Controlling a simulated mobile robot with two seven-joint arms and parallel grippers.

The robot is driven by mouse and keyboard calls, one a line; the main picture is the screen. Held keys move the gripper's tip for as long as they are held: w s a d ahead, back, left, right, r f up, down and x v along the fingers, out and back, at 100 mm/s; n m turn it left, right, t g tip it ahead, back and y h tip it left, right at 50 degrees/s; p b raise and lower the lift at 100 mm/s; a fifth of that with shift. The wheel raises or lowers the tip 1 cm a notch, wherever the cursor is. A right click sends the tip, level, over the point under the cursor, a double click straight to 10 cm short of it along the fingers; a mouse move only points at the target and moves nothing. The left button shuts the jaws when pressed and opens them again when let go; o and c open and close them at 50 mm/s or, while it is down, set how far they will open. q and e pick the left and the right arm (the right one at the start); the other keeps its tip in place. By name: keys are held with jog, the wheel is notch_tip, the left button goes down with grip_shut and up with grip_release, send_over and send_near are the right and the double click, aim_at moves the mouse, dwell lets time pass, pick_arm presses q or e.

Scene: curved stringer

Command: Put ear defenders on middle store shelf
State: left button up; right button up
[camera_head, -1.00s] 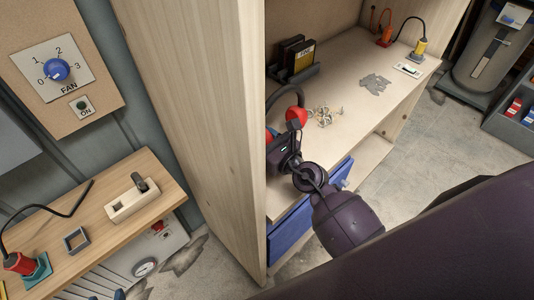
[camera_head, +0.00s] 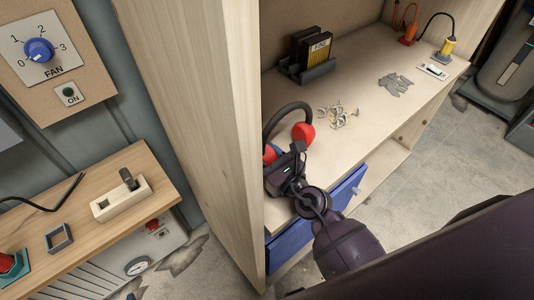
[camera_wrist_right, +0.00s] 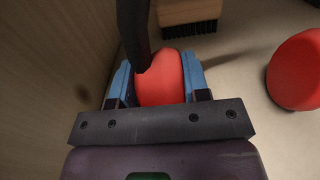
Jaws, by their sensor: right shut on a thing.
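The ear defenders have red cups (camera_head: 303,132) and a black headband (camera_head: 285,112). They are at the left end of a pale wooden shelf surface, close to the tall side panel. My right gripper (camera_head: 279,156) is on the near cup, which is mostly hidden by the gripper in the head view. In the right wrist view, the blue fingers are shut on both sides of one red cup (camera_wrist_right: 160,82), with the headband rising beside it. The other cup (camera_wrist_right: 297,70) is free at the right. I cannot tell if the cups touch the surface. My left gripper is out of view.
A tall wooden panel (camera_head: 195,110) stands close left of the right gripper. A black rack with folders (camera_head: 308,60), a small cluttered pile (camera_head: 338,115) and grey gloves (camera_head: 395,84) lie on the surface. A blue drawer (camera_head: 345,190) is below its front edge. A brush (camera_wrist_right: 188,14) shows in the wrist view.

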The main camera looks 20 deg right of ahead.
jog(key=shift+a+r, duration=0.15)
jog(key=o, duration=0.9)
jog(key=shift+o, duration=0.8)
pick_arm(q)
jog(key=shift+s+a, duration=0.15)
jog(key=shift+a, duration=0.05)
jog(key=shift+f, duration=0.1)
